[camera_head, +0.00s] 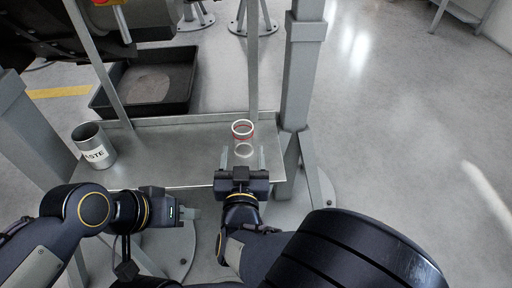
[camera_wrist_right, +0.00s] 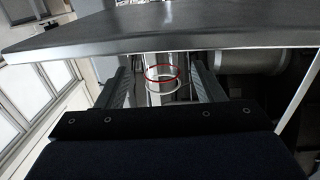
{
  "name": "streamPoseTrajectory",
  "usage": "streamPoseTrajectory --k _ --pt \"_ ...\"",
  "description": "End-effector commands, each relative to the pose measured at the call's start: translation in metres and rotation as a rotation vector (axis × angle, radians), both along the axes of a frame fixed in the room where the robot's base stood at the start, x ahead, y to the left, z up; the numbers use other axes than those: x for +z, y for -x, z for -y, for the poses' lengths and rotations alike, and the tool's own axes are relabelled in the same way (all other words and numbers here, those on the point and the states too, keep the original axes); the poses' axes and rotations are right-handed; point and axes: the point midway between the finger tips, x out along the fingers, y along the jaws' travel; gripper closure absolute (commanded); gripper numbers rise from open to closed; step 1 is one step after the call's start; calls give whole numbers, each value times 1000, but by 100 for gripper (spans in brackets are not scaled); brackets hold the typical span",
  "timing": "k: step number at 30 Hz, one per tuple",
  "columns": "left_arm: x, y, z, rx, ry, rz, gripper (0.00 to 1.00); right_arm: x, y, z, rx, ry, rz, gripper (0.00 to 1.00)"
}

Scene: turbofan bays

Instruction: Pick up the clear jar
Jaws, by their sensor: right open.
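The clear jar (camera_head: 243,139) stands near the front right part of the metal shelf, with a white rim and a red band around its top. My right gripper (camera_head: 243,158) is open, with one finger to each side of the jar's lower part. In the right wrist view the jar (camera_wrist_right: 162,80) shows between the two open fingers (camera_wrist_right: 160,88), with a visible gap on each side. Its clear wall is hard to make out. My left gripper (camera_head: 191,213) is in front of the shelf, away from the jar; its finger opening is unclear.
A black tray (camera_head: 146,88) lies behind the shelf (camera_head: 165,147). A grey upright post (camera_head: 299,75) rises close to the right of the jar. The floor farther right is clear.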

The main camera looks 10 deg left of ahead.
Motion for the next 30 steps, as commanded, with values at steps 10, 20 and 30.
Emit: streamPoseTrajectory --k 10,20,30 --pt "-14 0 0 0 0 1 64 0 -37 -8 -4 -2 10 38" --pt "-26 0 0 0 0 0 64 4 -74 -15 -1 1 9 38" --pt "-25 0 0 0 0 0 64 4 -74 -16 0 1 8 55"
